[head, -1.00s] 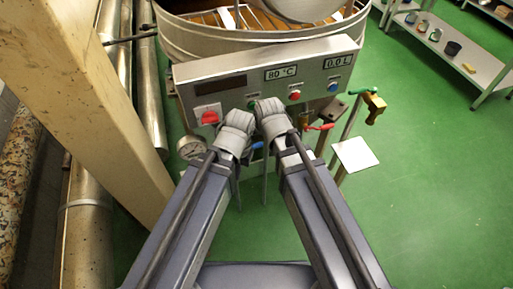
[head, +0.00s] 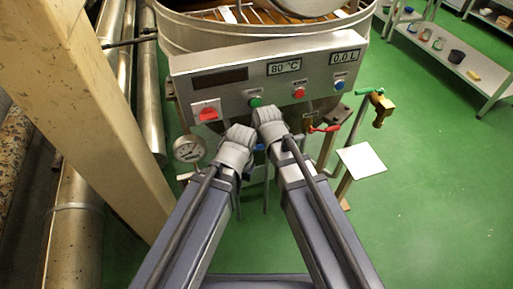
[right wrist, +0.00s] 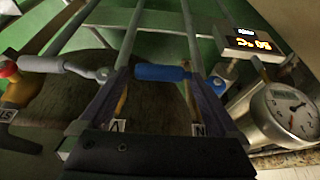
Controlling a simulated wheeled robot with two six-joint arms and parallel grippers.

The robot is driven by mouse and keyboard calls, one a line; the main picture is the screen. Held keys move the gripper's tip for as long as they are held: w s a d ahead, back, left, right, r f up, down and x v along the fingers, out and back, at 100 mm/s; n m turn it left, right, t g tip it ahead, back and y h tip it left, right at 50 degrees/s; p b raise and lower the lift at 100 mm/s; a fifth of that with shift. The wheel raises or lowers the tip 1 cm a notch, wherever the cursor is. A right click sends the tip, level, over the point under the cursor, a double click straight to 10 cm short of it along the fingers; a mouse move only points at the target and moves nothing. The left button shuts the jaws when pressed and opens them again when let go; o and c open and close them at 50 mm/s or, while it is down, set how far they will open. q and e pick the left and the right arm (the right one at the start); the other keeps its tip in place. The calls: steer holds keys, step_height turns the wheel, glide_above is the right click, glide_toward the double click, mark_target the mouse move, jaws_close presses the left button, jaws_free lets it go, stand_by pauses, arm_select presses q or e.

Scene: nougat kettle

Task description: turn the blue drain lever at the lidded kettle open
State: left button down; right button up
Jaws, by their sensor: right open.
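The kettle (head: 188,38) is at the top of the head view behind its control panel (head: 222,92); only part of it shows. The blue lever (right wrist: 162,73) lies crosswise in the right wrist view, between the spread fingers of my right gripper (right wrist: 161,84). I cannot tell whether either finger touches it. In the head view only a bit of blue (head: 260,148) shows between my wrists. My right gripper (head: 266,190) points down below the panel, mostly hidden by its wrist. My left gripper (head: 239,208) is just left of it; its jaw opening cannot be made out.
A round gauge (head: 189,149) is left of my wrists. A red-handled valve (head: 323,128), a brass tap (head: 382,108) and a small white plate (head: 361,160) are to the right. A beam (head: 85,105) stands at left.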

steer(key=shift+c, duration=0.3)
jaws_close()
stand_by(0.5)
